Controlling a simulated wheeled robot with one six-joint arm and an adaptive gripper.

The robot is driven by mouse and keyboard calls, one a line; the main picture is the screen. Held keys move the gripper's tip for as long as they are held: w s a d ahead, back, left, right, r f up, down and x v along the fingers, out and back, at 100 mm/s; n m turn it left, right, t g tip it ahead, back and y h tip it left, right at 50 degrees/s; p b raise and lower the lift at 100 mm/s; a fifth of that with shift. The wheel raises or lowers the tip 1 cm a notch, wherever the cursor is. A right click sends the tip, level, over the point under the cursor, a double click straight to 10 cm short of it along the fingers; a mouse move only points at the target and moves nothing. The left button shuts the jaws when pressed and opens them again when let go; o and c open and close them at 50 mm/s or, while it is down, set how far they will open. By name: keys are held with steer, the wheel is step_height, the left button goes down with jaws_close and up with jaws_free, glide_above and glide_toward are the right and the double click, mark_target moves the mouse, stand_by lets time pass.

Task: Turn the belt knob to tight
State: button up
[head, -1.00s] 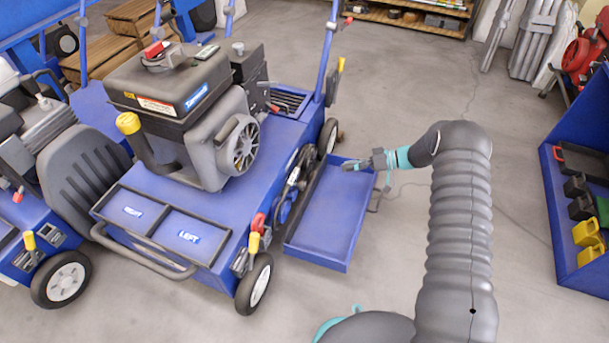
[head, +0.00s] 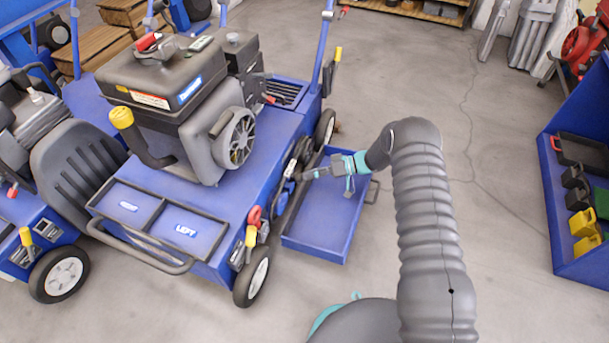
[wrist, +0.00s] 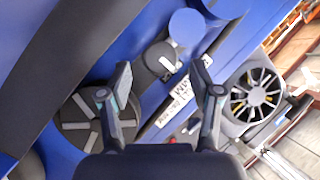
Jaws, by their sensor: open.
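The blue aerator (head: 215,205) stands left of my arm, with pulleys and a belt (head: 290,185) on its near side. In the wrist view, a dark round knob (wrist: 157,62) with a white pointer bar sits on the blue side, just beyond and between my fingertips. I take it as the belt knob. A white label (wrist: 181,93) lies beside it, its text unreadable. My gripper (wrist: 164,74) is open and empty, its fingers apart and pointing at the knob. In the head view my gripper (head: 309,175) is beside the belt side; contact cannot be told.
A blue tray (head: 325,222) sticks out below my gripper. In the wrist view, a spoked pulley (wrist: 88,118) is behind the left finger and a fan wheel (wrist: 254,97) is at right. A blue bin shelf (head: 578,225) stands far right. The floor between is clear.

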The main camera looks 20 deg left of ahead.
mark_target(301, 178)
steer(key=shift+x, duration=1.1)
steer(key=c, duration=1.1)
steer(key=shift+c, duration=0.2)
steer(key=shift+r, duration=0.1)
steer(key=shift+s+n+t+h+b, duration=0.3)
steer(key=shift+n+t+b, duration=0.7)
steer(key=shift+n+t, duration=0.75)
steer(key=shift+s+n+t+h+b, duration=0.25)
steer(key=shift+n+t+b, duration=0.75)
steer(key=shift+n+t, duration=0.7)
steer(key=shift+s+n+t+h+b, duration=0.3)
steer(key=shift+n+t+b, duration=0.7)
steer(key=shift+n+t, duration=0.7)
steer(key=shift+n, duration=0.35)
